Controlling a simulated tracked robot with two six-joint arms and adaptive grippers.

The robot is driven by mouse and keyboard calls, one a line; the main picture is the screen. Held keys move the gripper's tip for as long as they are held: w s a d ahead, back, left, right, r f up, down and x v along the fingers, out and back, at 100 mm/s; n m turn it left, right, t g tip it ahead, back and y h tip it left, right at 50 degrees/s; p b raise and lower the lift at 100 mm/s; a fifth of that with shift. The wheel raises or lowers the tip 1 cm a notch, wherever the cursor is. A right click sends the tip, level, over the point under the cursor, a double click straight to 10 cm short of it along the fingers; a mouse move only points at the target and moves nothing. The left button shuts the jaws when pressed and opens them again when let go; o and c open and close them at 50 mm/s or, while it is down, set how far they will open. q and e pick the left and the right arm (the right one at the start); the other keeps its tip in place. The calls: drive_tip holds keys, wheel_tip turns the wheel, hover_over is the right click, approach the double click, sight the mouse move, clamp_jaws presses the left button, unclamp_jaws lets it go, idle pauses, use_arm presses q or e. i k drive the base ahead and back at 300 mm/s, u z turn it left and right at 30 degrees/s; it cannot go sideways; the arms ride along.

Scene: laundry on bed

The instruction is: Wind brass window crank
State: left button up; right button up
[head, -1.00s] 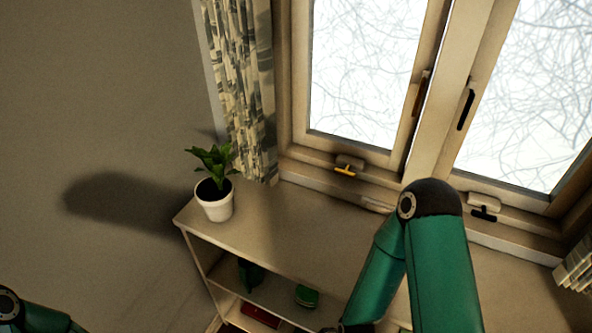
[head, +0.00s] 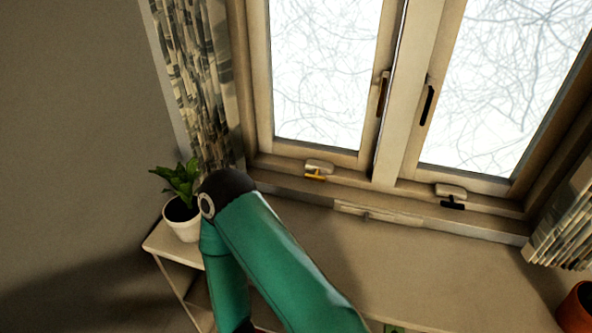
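The brass window crank (head: 315,177) is a small yellow handle on a pale housing. It sits on the sill under the left window sash (head: 318,75). A black crank (head: 452,204) of similar shape sits under the right sash. One green arm of mine with a dark elbow rises from the bottom of the view, left of and below the brass crank. The arm is apart from the crank in the picture. Neither of my grippers shows.
A potted plant (head: 182,217) stands on the left end of a low shelf unit (head: 400,270), close beside my elbow in the picture. A patterned curtain (head: 197,80) hangs left of the window, another (head: 562,225) at right. An orange pot (head: 577,308) is at lower right. The shelf top's middle is clear.

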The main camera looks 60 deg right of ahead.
sight(314, 178)
drive_tip(key=k, duration=1.3)
drive_tip(key=z, duration=0.15)
drive_tip(key=i, duration=0.65)
drive_tip(key=z, duration=0.45)
